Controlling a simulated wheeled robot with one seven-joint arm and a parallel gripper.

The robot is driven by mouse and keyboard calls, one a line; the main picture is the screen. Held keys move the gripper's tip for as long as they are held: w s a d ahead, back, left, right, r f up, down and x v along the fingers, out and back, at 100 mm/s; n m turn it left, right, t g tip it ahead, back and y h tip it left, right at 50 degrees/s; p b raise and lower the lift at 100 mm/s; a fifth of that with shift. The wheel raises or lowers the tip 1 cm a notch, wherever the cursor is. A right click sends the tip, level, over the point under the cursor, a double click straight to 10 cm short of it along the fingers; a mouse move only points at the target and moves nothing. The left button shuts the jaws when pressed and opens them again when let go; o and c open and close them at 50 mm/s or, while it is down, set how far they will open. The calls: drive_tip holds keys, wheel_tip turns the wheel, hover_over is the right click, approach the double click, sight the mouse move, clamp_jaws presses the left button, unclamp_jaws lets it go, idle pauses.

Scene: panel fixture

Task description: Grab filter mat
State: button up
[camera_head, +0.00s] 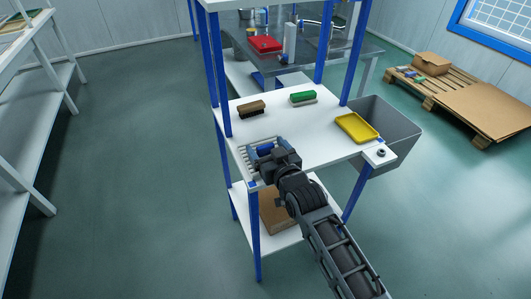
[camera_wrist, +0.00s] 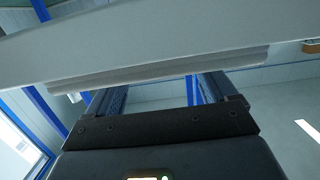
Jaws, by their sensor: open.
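I cannot tell for certain which thing is the filter mat. A pale slatted piece (camera_head: 252,163) with blue parts around it lies at the near left edge of the shelf top, partly hidden by my gripper (camera_head: 266,152). In the wrist view a broad pale panel (camera_wrist: 150,38) crosses the top, with a thin grey layered strip (camera_wrist: 160,70) along its lower edge. My gripper (camera_wrist: 165,93) has its two dark fingers apart just below that strip. Nothing shows between them. Whether they touch the strip is unclear.
The white shelf top (camera_head: 290,125) between blue posts holds a brown brush (camera_head: 251,107), a green brush (camera_head: 303,97) and a yellow tray (camera_head: 356,128). A grey bin (camera_head: 392,130) hangs at its right. A cardboard box (camera_head: 272,212) stands below.

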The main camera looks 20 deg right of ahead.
sight(267, 148)
drive_tip(key=w, duration=0.3)
drive_tip(key=shift+w+f, duration=0.1)
drive_tip(key=shift+f, duration=0.15)
drive_tip(key=c, duration=1.1)
